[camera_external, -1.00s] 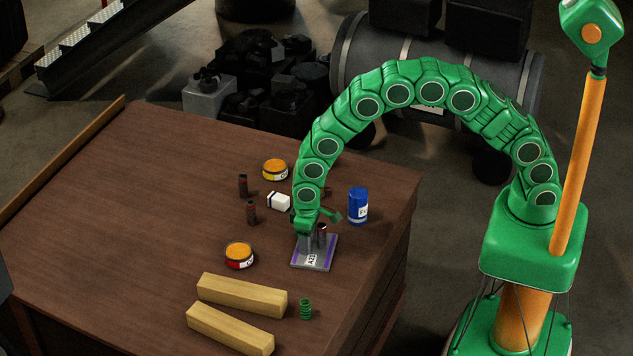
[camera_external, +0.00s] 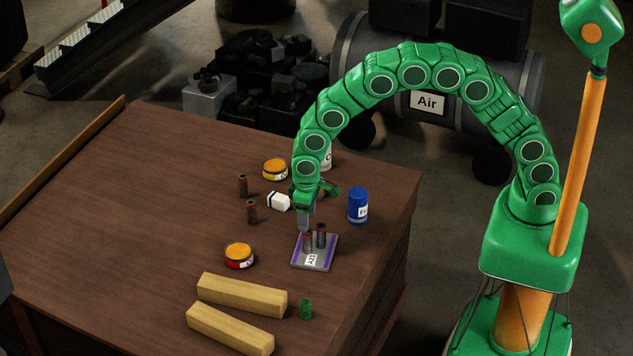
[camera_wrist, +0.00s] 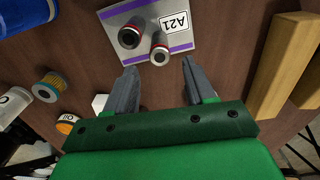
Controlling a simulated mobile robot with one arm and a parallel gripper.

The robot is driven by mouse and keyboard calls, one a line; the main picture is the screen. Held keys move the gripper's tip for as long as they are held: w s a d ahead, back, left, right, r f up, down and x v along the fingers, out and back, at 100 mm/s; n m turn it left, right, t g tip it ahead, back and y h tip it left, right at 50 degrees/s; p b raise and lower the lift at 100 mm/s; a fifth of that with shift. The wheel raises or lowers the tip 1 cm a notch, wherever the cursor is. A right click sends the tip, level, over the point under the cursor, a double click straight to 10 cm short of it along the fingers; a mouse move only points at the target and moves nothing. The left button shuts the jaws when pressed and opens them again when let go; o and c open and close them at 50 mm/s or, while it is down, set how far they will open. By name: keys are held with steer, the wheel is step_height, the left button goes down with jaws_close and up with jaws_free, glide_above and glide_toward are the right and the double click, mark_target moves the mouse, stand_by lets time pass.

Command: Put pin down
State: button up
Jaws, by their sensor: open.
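The left pin (camera_external: 307,243) and the right pin (camera_external: 321,236) are close together. In the wrist view the plate (camera_wrist: 184,42) holds both pins, one (camera_wrist: 131,34) nearer the upper left and one (camera_wrist: 160,49) in front of the jaws. My gripper (camera_external: 306,226) is just above the plate, pointing down. In the wrist view my gripper (camera_wrist: 158,67) is open and empty, its fingers apart on either side below the nearer pin.
Two more pins (camera_external: 243,186) (camera_external: 252,212) stand on the brown table (camera_external: 110,205) left of a white box (camera_external: 279,201). The table's left is clear.

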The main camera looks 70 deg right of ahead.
steer(key=shift+r, duration=1.75)
steer(key=shift+s+r, duration=0.1)
steer(key=shift+s+d+r, duration=0.1)
steer(key=shift+d+r, duration=0.2)
steer(key=s+d+r, duration=1.7)
steer(key=s, duration=0.1)
steer(key=s+d+r, duration=0.1)
steer(key=s+d, duration=0.1)
steer(key=s, duration=0.6)
steer(key=s+d+r+m+g, duration=0.1)
steer(key=s+d, duration=0.2)
steer(key=s, duration=0.5)
steer(key=s+d+r, duration=0.1)
steer(key=s+d, duration=0.2)
steer(key=s, duration=0.5)
steer(key=shift+d+r+g, duration=0.15)
steer(key=shift+r+g, duration=0.2)
steer(key=shift+g, duration=0.05)
